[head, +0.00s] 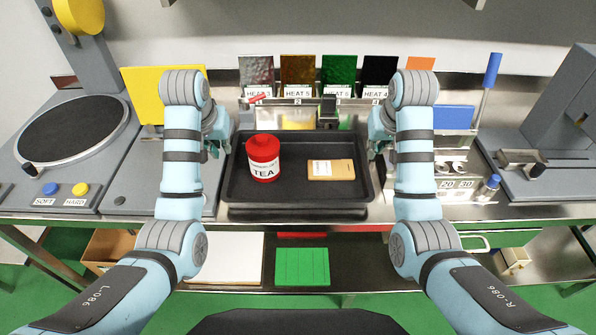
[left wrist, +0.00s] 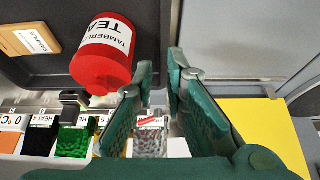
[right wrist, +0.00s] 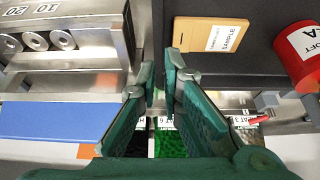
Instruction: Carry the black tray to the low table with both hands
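The black tray (head: 298,198) lies flat on the steel counter, between my two arms in the head view. Contact with the rim cannot be told. I cannot make out a low table.
A yellow panel (head: 155,90) and a grey turntable machine (head: 70,130) stand at the left. Labelled coloured plates (head: 298,77) stand behind the tray. A steel block with rings (head: 455,165) is close on the right. A shelf below holds a green piece (head: 302,266).

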